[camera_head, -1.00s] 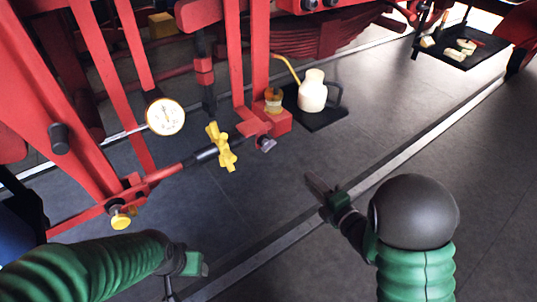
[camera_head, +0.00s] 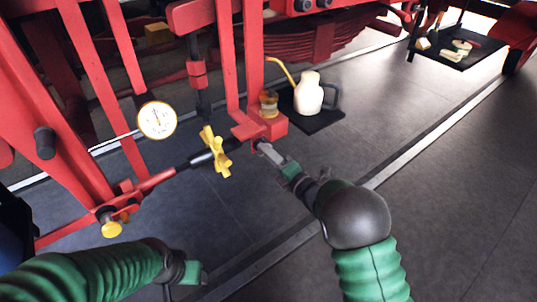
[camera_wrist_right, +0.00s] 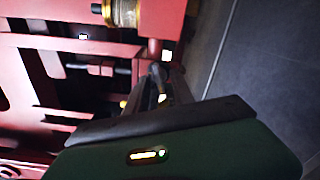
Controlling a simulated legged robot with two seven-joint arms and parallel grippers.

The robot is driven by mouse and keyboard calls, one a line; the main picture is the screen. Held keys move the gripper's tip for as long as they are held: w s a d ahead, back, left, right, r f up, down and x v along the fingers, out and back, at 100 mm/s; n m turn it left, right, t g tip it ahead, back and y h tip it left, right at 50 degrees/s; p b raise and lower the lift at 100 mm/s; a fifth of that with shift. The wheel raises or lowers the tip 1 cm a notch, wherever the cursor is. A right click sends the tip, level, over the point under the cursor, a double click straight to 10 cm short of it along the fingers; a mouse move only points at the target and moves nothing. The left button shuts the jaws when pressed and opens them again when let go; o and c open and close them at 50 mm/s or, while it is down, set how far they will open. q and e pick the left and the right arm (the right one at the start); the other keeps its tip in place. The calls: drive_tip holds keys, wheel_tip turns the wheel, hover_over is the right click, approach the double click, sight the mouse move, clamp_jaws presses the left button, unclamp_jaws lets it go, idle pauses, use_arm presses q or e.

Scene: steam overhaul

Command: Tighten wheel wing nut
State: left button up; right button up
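A yellow wing-shaped nut (camera_head: 215,151) sits on the dark and red rod of the red frame, left of my right gripper. A small grey wing-like piece showed earlier at the low end of the red bracket (camera_head: 262,126); my right gripper (camera_head: 266,150) now covers that spot. The gripper's tip is at or very near the bracket; contact is unclear. In the right wrist view its dark fingers (camera_wrist_right: 163,85) point at the red parts, and their gap is hard to read. My left gripper (camera_head: 193,273) hangs low over the floor, apart from the frame, its fingers mostly hidden.
A round white gauge (camera_head: 157,120) and a yellow knob (camera_head: 112,230) are on the left. A cream oil can (camera_head: 308,93) stands on a dark mat behind my right gripper, near an amber glass cup (camera_head: 269,101).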

drive_tip(key=shift+w, duration=0.25)
drive_tip(key=shift+a, duration=0.25)
drive_tip(key=shift+c, duration=1.4)
clamp_jaws()
drive_tip(key=shift+d, duration=0.1)
